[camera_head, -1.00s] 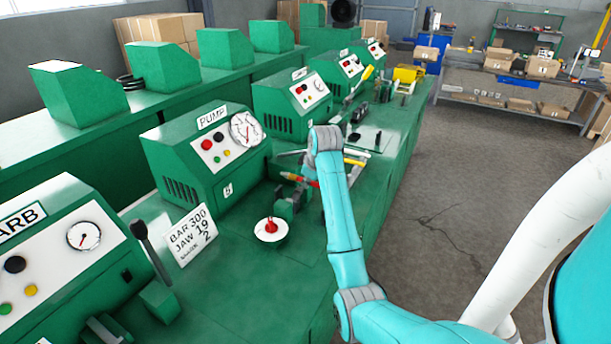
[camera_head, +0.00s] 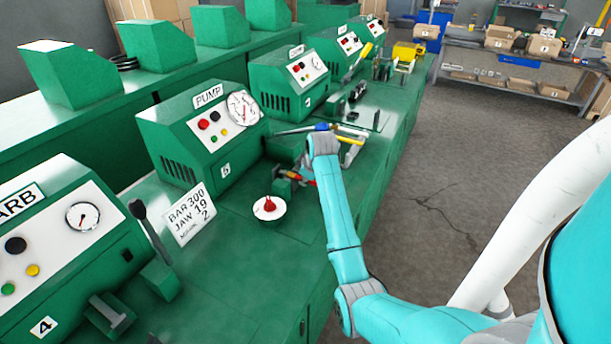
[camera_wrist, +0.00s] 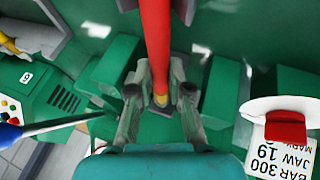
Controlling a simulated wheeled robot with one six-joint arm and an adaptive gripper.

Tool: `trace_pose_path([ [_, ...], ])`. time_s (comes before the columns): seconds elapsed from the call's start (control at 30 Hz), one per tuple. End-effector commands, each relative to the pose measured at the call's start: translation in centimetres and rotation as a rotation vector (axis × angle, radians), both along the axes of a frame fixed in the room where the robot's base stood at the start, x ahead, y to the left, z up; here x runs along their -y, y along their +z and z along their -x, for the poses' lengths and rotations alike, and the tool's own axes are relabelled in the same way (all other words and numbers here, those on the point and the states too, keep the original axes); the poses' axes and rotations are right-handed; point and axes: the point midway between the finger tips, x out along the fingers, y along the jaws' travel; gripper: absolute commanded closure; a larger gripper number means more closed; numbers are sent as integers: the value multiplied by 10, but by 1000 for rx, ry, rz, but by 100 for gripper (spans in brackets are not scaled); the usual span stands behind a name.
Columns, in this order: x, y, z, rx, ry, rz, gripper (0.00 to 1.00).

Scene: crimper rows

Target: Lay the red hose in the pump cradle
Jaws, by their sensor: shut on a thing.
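The red hose (camera_wrist: 155,45) runs up through the middle of the wrist view, its yellowish end between my fingers. My gripper (camera_wrist: 160,75) is shut on it. Green blocks stand on both sides of the hose, one at left (camera_wrist: 110,68) and one at right (camera_wrist: 217,90); I cannot tell whether they are the pump cradle or whether the hose touches them. In the head view a short piece of red hose (camera_head: 299,176) shows beside a dark green block (camera_head: 282,190) in front of the PUMP machine (camera_head: 200,135). My arm hides most of the gripper there.
A white dish with a red knob (camera_head: 269,208) stands on the bench near the BAR 300 card (camera_head: 189,214). A blue-handled rod (camera_wrist: 12,132) reaches in from the left in the wrist view. More green machines line the bench; the floor at right is clear.

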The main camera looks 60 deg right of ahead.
Motion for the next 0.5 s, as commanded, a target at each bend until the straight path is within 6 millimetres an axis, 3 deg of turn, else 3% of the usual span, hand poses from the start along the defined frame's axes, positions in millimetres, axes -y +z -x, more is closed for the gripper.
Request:
trace_pose_path([
  [0.23,0,0,0,0,0,0,100],
  [0.27,0,0,0,0,0,0,77],
  [0.37,0,0,0,0,0,0,53],
  [0.5,0,0,0,0,0,0,53],
])
